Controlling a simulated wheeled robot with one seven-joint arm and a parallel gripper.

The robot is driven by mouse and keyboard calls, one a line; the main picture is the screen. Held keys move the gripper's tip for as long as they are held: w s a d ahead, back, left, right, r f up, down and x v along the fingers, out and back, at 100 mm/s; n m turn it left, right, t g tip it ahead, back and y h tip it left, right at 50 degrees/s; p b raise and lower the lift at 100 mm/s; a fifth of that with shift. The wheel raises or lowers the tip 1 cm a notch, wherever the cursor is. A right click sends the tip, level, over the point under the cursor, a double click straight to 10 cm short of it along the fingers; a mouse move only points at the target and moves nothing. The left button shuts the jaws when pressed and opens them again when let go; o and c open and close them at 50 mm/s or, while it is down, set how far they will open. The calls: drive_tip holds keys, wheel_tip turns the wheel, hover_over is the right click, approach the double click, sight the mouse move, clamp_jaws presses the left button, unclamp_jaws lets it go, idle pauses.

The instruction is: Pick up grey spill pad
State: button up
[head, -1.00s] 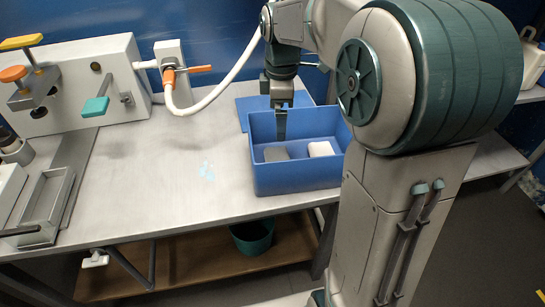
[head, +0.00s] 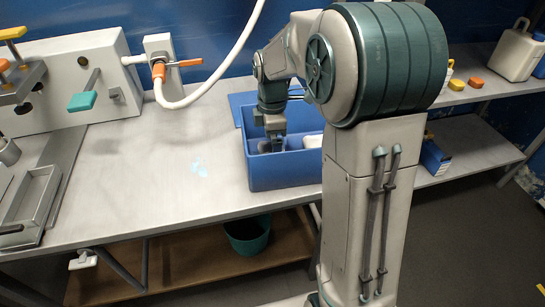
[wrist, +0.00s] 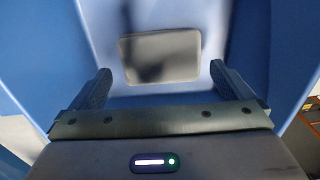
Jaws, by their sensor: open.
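The grey spill pad (wrist: 162,57) lies flat on the floor of the blue bin, as the wrist view shows. The blue bin (head: 290,172) stands on the workbench. My gripper (head: 277,146) reaches down into the bin. In the wrist view its two fingers (wrist: 160,85) are spread wide, with the pad ahead and between them, not gripped. I cannot tell the exact gap to the pad.
A white block (head: 313,141) lies in the bin to the right of my gripper. The bin walls rise close around it. A pale blue spill (head: 199,169) is on the workbench (head: 150,190). A white hose (head: 215,80) hangs at the back left.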

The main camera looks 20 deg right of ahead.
wheel_tip(320, 180, down, 3)
drive_tip(key=shift+r, duration=0.1)
drive_tip(key=c, duration=0.7)
drive_tip(key=shift+r, duration=0.1)
wheel_tip(320, 180, up, 10)
drive_tip(key=shift+p, duration=0.95)
